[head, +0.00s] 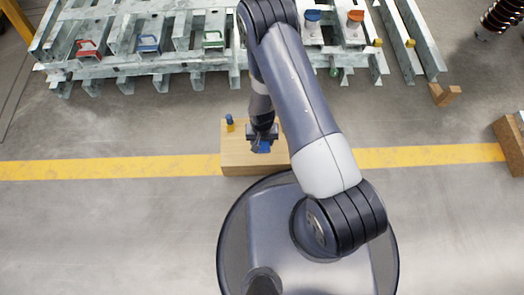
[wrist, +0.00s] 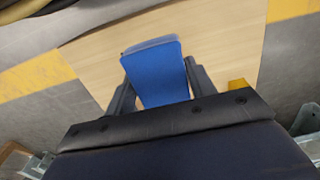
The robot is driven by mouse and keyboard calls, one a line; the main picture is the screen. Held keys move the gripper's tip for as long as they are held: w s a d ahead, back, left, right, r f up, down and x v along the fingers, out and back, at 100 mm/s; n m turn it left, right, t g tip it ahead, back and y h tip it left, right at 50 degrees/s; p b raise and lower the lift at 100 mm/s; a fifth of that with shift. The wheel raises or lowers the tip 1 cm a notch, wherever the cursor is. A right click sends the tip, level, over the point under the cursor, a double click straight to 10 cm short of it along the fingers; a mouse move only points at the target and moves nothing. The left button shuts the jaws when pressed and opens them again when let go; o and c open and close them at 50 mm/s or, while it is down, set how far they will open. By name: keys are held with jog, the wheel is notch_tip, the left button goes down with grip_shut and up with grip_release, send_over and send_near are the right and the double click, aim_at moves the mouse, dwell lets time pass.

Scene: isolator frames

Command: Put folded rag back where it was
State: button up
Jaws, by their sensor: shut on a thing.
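A blue folded rag (wrist: 155,72) is between the two fingers of my gripper (wrist: 160,84) in the wrist view. The gripper is shut on it, with one dark finger on each side. In the head view the blue rag (head: 264,148) shows as a small patch under my gripper (head: 261,146), over the front part of a light wooden block or stand (head: 236,160). The wood's top (wrist: 220,45) lies below the rag in the wrist view. I cannot tell whether the rag touches it.
A small item with a blue top and yellow base (head: 229,121) stands on the wood's back left. Behind is a galvanised metal rack (head: 120,68) with red, blue and green handled parts. A yellow floor stripe (head: 110,168) runs across. The floor at left is clear.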

aim_at(262, 149)
notch_tip(262, 149, down, 7)
jog(key=shift+r+b, duration=0.2)
jog(key=shift+b, duration=0.85)
jog(key=shift+f, duration=0.1)
jog(key=shift+f+b, duration=0.15)
jog(key=shift+b, duration=0.15)
jog(key=o, duration=0.9)
jog(key=shift+o, duration=0.2)
notch_tip(262, 149, up, 13)
jog(key=p, duration=0.5)
jog(key=shift+f, duration=0.2)
